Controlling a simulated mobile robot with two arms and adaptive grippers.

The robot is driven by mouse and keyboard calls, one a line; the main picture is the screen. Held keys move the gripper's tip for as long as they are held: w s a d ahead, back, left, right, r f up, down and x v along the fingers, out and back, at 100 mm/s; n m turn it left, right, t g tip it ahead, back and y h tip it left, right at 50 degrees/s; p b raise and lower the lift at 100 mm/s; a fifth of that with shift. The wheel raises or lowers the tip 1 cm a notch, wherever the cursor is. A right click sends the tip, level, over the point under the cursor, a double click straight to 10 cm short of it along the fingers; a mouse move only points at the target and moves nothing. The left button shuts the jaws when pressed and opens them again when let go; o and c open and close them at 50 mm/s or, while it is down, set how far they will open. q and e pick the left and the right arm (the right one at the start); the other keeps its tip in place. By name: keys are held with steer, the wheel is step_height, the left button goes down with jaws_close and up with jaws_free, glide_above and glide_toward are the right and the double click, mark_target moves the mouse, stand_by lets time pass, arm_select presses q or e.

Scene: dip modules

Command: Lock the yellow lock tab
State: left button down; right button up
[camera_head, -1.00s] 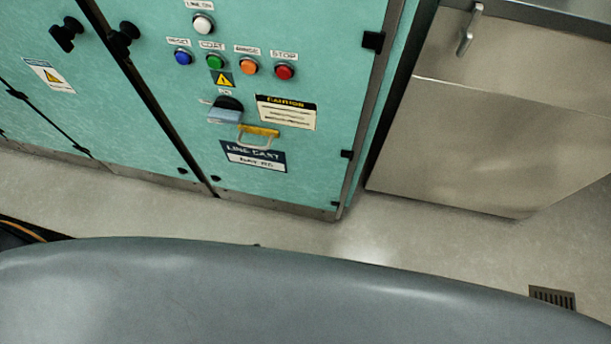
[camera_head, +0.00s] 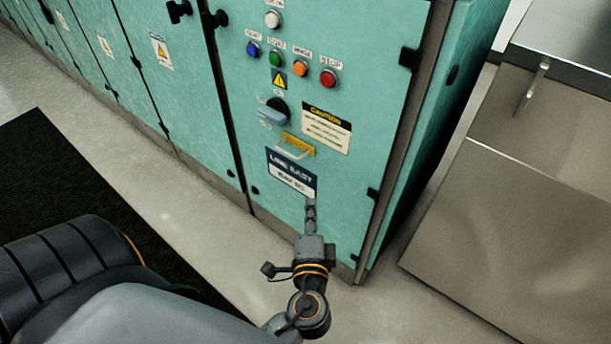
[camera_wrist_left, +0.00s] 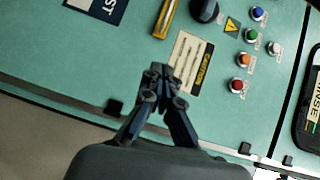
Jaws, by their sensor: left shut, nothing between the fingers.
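In the left wrist view the yellow tab (camera_wrist_left: 165,18) shows at the top, beyond the fingers, beside the dark switch knob (camera_wrist_left: 205,9). My left gripper (camera_head: 310,204) is shut and empty. In the head view it appears below the tab, over the lower edge of the LINE EAST plate (camera_head: 291,173). My right gripper is not in view.
Above the switch are blue, green, orange and red buttons (camera_head: 328,78) and a white one (camera_head: 272,19). A caution label (camera_head: 327,129) lies right of the tab. A steel cabinet (camera_head: 520,230) stands to the right. A black mat (camera_head: 60,180) lies on the floor at left.

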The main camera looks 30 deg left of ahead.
arm_select(q)
glide_toward(299, 159)
steer(key=w+d, duration=0.1)
steer(key=w, duration=0.3)
steer(key=a, duration=0.1)
steer(key=w+a, duration=0.1)
steer(key=a, duration=0.2)
steer(key=shift+w+f+p, duration=0.2)
steer(key=shift+w+p, duration=0.15)
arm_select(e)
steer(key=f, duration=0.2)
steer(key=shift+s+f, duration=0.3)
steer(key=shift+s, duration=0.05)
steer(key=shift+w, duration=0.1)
arm_select(q)
steer(key=shift+a, duration=0.3)
steer(key=a, duration=0.3)
steer(key=shift+w, duration=0.1)
